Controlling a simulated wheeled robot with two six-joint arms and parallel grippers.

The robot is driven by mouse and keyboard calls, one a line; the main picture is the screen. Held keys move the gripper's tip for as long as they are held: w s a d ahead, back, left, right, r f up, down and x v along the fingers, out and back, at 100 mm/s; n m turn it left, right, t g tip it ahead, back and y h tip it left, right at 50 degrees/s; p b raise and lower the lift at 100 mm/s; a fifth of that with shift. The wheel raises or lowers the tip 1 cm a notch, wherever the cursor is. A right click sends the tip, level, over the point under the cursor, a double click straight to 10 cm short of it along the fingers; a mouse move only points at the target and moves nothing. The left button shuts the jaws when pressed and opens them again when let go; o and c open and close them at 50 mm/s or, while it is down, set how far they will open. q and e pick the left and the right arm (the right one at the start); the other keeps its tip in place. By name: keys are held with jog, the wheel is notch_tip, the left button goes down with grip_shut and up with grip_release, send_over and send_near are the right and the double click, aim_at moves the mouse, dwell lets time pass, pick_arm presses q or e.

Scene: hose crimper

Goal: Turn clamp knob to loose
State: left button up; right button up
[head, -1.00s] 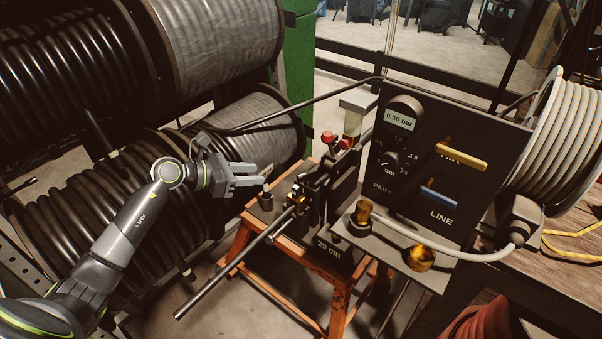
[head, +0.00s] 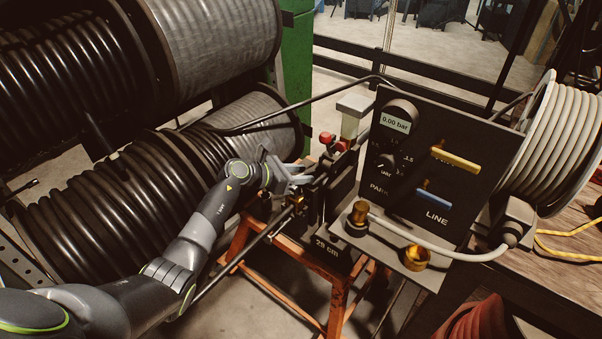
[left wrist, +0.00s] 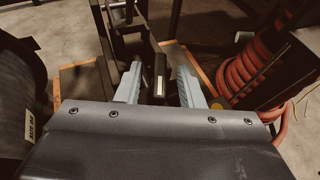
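My left gripper (head: 300,177) is at the clamp assembly at the left end of the crimper bench, its fingertips close to the dark clamp parts. In the left wrist view its two pale fingers (left wrist: 159,76) are apart. A dark upright piece with a pale mark (left wrist: 160,86), possibly the clamp knob, shows between them; I cannot tell whether the fingers touch it. In the head view the gripper and dark parts overlap, so the knob is not clear. A black hose (head: 232,264) runs through the brass-coloured clamp area (head: 299,202). My right gripper is not in view.
A black panel (head: 462,150) with a 0.00 bar gauge (head: 396,122), yellow lever (head: 456,160) and blue lever (head: 435,197) stands right of the clamp. Red knobs (head: 327,138) sit behind it. Large hose reels (head: 110,200) are at left. A red hose coil (left wrist: 250,75) lies at right.

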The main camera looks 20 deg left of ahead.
pick_arm(q)
jog(key=shift+w+d+f, duration=0.1)
jog(key=shift+d, duration=0.05)
grip_shut()
